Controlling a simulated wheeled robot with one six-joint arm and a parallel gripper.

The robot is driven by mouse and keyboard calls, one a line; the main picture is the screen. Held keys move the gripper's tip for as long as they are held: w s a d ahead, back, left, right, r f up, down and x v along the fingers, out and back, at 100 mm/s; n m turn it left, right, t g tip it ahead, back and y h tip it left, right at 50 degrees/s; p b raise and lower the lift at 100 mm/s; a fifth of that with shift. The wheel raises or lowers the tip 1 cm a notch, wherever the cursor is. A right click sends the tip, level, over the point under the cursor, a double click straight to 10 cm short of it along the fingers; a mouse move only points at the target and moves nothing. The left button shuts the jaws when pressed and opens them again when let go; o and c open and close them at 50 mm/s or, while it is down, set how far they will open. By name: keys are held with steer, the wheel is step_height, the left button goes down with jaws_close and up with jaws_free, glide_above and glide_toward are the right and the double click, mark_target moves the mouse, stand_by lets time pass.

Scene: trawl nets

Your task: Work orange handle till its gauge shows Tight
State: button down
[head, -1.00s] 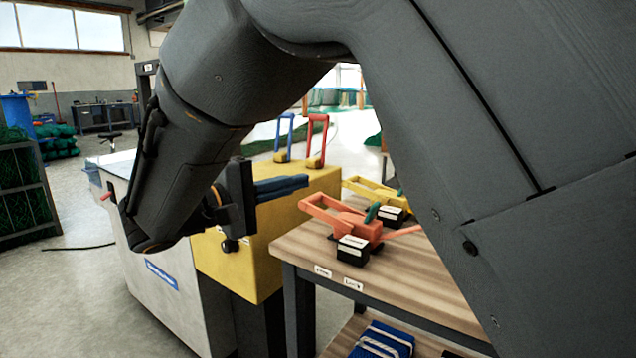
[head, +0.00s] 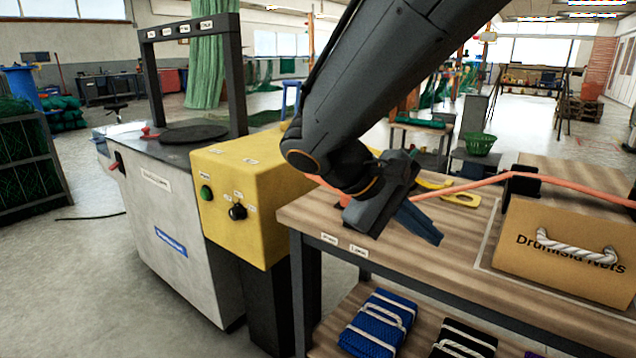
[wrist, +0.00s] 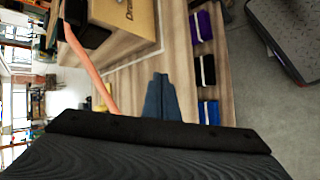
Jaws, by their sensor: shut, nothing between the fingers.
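The orange handle's tool (head: 316,182) is mostly hidden behind my wrist in the head view. Only a sliver of orange shows at the left of the wrist, on the wooden workbench (head: 325,215). Its gauge and the gauge's reading are hidden. An orange strap (head: 470,187) runs from there to the right; it also shows in the wrist view (wrist: 88,62). My gripper (head: 432,238) is shut and empty, in front of the tool, with its fingers pointing down and right over the bench's front part. Its blue fingers also show in the wrist view (wrist: 159,82).
A yellow tool (head: 460,198) lies behind my gripper. A cardboard box with a rope handle (head: 562,268) stands at the bench's right. A yellow cabinet (head: 235,230) with a green button and black knob stands left. Folded nets (head: 377,322) lie on the lower shelf.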

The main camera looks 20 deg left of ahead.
steer(key=s+d+f+g+y, duration=0.1)
steer(key=s, duration=0.1)
steer(key=s+d+f+m+g+y, duration=0.1)
steer(key=s+d, duration=0.1)
steer(key=s, duration=0.1)
steer(key=s+d+f+m+g+y, duration=0.1)
steer(key=s+d+f, duration=0.1)
steer(key=s, duration=0.1)
steer(key=shift+d, duration=0.15)
steer(key=s+f+m+g+y, duration=0.1)
steer(key=s+f+m+y, duration=0.2)
steer(key=s+y, duration=0.3)
steer(key=shift+s+f+m, duration=0.3)
steer(key=shift+s, duration=0.95)
